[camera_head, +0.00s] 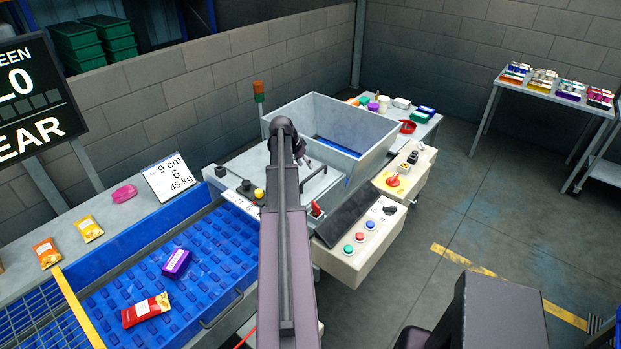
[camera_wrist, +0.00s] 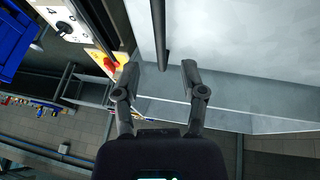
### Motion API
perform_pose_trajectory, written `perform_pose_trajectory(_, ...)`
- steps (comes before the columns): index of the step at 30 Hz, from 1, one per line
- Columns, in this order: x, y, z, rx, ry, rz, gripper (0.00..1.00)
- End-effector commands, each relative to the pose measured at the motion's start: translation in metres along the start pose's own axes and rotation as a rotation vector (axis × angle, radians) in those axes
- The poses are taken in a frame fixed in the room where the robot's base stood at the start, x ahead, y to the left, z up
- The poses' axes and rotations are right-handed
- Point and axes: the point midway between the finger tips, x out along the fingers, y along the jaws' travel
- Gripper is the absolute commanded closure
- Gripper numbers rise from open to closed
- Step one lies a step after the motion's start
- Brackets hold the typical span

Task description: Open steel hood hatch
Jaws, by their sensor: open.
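The steel hood hatch (camera_head: 328,188) is a pale grey panel on the machine, in front of the open hopper, and looks shut. It fills the upper right of the wrist view as a light sheet (camera_wrist: 225,35). A dark bar handle (camera_wrist: 158,30) runs down across it and ends between my fingertips. My gripper (camera_wrist: 160,74) is open, with one finger on each side of the bar's end. I cannot tell whether a finger touches it. In the head view my gripper (camera_head: 303,155) is over the hatch, partly hidden by my arm.
The open steel hopper (camera_head: 355,165) rises behind the hatch. A control box (camera_head: 352,268) with coloured buttons and a box with a red knob (camera_head: 393,181) stand at the right. A blue conveyor (camera_head: 205,262) with packets lies at the left. The floor at the right is mostly free.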

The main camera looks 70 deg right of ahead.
Motion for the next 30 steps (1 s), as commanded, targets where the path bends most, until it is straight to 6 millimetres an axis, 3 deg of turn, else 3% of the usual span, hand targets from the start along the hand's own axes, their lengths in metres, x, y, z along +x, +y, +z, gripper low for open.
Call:
perform_pose_trajectory(15,0.046,-0.001,0.000,0.000,0.000,0.000,0.46)
perform_pose_trajectory(30,0.056,0.000,-0.001,0.000,0.000,0.000,0.46)
